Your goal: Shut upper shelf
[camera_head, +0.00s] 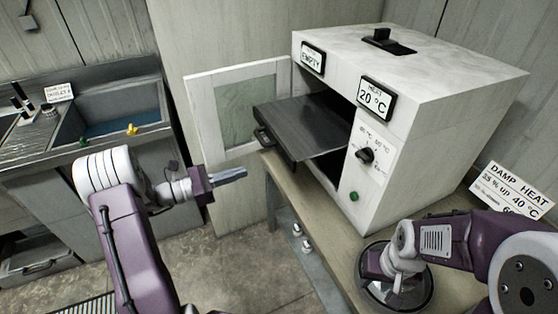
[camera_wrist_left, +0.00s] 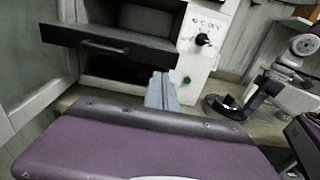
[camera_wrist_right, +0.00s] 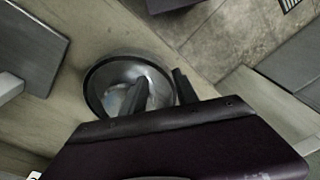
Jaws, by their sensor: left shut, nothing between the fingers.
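The upper shelf (camera_head: 300,128) is a dark flat tray sticking far out of the open white oven (camera_head: 440,90). Its black handle (camera_head: 263,137) faces left. In the left wrist view the shelf's dark front (camera_wrist_left: 110,40) is at the upper left. My left gripper (camera_head: 245,173) is shut and empty, in front of and below the shelf, apart from its handle. Its fingers also show in the left wrist view (camera_wrist_left: 162,80). My right gripper (camera_wrist_right: 162,88) is open and empty over a round dark-rimmed dish (camera_wrist_right: 100,75), away from the shelf.
The oven door (camera_head: 235,105) stands swung open at left, with a glass pane. A dial (camera_head: 365,155) and green button (camera_head: 354,196) are on the oven front. The oven stands on a wooden table (camera_head: 310,225). A sink counter (camera_head: 105,110) is at far left.

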